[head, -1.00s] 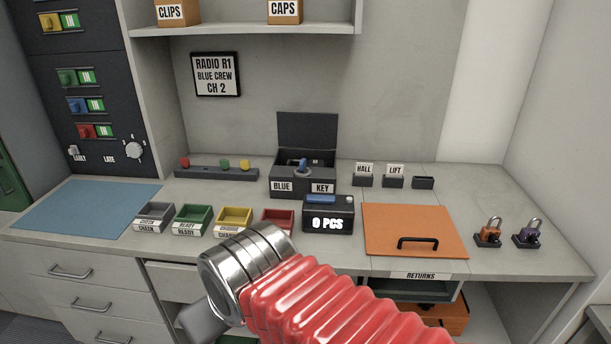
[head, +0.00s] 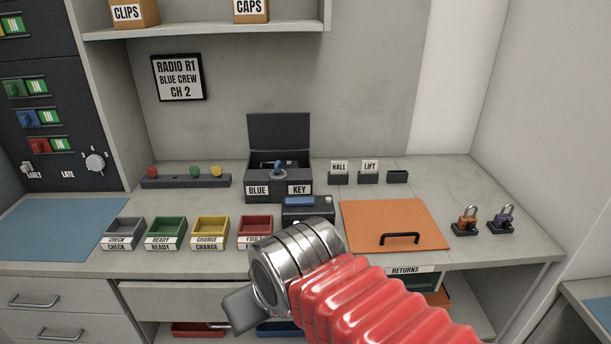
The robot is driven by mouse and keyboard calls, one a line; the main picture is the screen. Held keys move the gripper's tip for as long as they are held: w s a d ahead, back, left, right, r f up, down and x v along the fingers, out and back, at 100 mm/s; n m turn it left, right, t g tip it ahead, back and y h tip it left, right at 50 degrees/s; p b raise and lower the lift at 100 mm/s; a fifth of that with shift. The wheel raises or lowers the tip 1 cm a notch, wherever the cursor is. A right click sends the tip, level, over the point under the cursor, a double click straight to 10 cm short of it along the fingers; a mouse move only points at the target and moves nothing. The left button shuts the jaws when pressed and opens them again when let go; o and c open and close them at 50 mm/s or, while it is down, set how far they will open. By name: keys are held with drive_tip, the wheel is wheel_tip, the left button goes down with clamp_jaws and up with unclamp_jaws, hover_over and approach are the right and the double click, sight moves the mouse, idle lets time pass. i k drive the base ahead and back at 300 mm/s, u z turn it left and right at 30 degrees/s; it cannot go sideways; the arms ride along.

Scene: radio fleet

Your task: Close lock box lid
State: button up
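The lock box (head: 278,187) is a dark box at the back of the counter, with "BLUE" and "KEY" labels on its front. Its lid (head: 279,131) stands open, upright at the rear. A blue-topped key-like item (head: 278,168) shows in the box. My arm, with a red ribbed sleeve and metal wrist, reaches in from the lower right, in front of and below the box. A grey part at its end (head: 240,308) points down and left, well apart from the box. The fingertips cannot be made out.
A dark counter device (head: 308,211) stands just in front of the box, partly behind my wrist. Small coloured trays (head: 209,231) line the front left. An orange board with a handle (head: 397,224) lies right, and padlocks (head: 466,221) stand beyond it. A shelf (head: 210,27) hangs above.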

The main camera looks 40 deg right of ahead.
sight(265, 131)
drive_tip(key=z, duration=1.95)
drive_tip(key=k, duration=0.75)
drive_tip(key=u, duration=1)
drive_tip(key=i, duration=0.4)
drive_tip(key=z, duration=0.05)
